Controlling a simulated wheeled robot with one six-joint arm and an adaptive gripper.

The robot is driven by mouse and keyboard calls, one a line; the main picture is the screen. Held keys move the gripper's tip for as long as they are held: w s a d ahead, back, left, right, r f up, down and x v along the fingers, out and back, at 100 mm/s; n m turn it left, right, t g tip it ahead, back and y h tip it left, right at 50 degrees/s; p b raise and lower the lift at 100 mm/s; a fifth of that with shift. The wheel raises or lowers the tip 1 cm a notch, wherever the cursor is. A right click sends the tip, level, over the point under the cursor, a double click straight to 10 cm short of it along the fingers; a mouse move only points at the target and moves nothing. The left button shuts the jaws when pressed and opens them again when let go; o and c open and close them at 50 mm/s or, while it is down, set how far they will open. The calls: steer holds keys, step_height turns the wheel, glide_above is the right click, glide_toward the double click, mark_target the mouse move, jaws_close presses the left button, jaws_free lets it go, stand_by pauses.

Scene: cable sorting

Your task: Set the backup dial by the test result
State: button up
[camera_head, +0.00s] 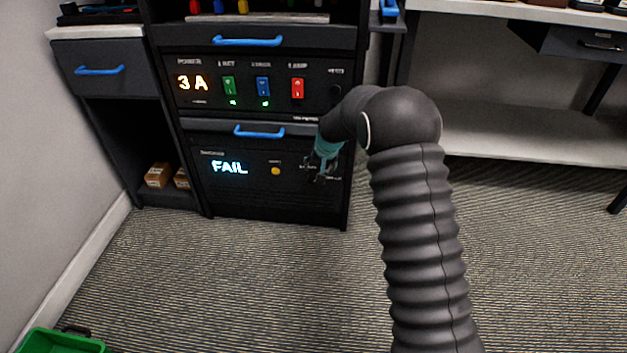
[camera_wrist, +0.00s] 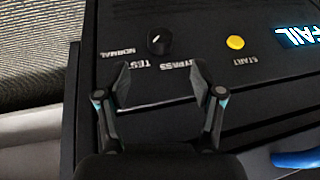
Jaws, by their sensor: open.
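The test panel (camera_head: 223,197) shows FAIL on its lit display (camera_head: 229,168), also seen in the wrist view (camera_wrist: 300,36). A small black dial (camera_wrist: 158,41) with a light pointer mark sits on it, near the labels NORMAL, TEST and BYPASS. I cannot tell surely which label it points to. A yellow START button (camera_wrist: 236,42) is beside it, also in the head view (camera_head: 275,171). My gripper (camera_wrist: 160,80) is open and empty in front of the panel, its fingertips apart from the dial in the picture. In the head view my gripper (camera_head: 322,172) covers the dial area.
Above is a power panel (camera_head: 215,103) reading 3 A, with green, blue and red switches; green lights glow under the green and blue ones. Blue drawer handles (camera_head: 259,131) stick out nearby. Small boxes (camera_head: 158,175) sit at left. A green bin (camera_head: 62,342) is on open floor.

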mark_target(314, 179)
steer(key=x, duration=0.9)
steer(key=shift+w+a+f, duration=0.1)
steer(key=shift+w+f, duration=0.05)
steer(key=shift+f, duration=0.2)
steer(key=c, duration=1.1)
